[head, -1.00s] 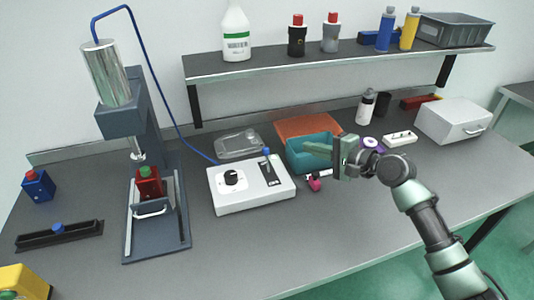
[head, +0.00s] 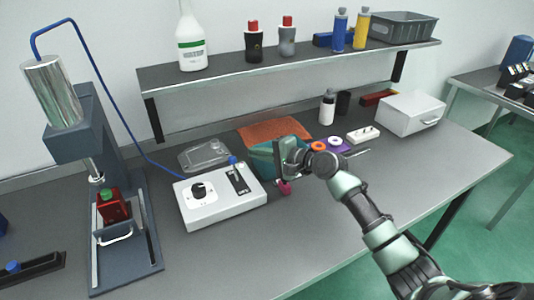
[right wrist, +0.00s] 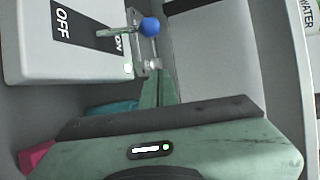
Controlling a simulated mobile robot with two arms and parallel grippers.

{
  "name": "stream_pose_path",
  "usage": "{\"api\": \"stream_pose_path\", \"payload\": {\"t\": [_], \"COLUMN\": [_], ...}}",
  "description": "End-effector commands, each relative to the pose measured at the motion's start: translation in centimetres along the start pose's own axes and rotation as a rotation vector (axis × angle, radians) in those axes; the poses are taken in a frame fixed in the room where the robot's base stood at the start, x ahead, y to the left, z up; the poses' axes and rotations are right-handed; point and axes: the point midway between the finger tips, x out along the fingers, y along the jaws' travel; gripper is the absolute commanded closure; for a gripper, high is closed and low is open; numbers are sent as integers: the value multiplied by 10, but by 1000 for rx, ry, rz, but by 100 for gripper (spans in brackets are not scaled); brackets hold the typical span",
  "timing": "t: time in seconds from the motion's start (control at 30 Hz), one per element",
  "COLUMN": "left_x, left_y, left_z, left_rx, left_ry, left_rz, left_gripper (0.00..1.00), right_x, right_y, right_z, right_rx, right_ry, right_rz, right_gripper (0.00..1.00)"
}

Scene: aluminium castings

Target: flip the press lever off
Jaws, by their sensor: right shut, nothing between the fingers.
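The press lever is a metal stick with a blue ball (head: 233,160) on the right part of the white control box (head: 222,208). In the right wrist view the blue ball (right wrist: 149,27) shows close by, and the stick leans over the ON end of the black label, away from OFF. My right gripper (head: 280,157) is to the right of the box in the head view. Its fingers (right wrist: 158,80) are shut and empty, with their tips just short of the lever; I see no clear contact. My left gripper is not in view.
The press (head: 75,140) stands left of the box, joined to it by a blue hose. A teal bin (head: 262,161) is partly hidden behind my right gripper. A shelf (head: 290,64) with bottles runs above.

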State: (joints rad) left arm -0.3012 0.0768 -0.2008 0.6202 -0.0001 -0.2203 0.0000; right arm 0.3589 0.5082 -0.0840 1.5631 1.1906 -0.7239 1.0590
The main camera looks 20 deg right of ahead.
Motion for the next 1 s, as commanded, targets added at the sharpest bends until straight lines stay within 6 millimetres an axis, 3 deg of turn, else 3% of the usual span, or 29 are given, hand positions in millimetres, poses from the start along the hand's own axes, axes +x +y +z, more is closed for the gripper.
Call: {"api": "stream_pose_path", "payload": {"t": [0.2, 0.3, 0.5, 1.0], "left_x": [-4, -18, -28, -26], "left_y": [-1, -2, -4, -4], "left_z": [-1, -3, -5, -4], "left_rx": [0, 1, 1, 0], "left_ry": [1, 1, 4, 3], "left_rz": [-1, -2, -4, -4], "left_gripper": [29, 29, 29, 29], "right_x": [40, 30, 24, 23], "right_y": [-2, -3, -1, 1], "right_z": [1, 18, 35, 38], "right_rx": [1, -2, 0, -2], "right_ry": [-1, -2, -1, 0], "right_rz": [-1, 2, 1, -4], "right_gripper": [100, 100, 100, 100]}}
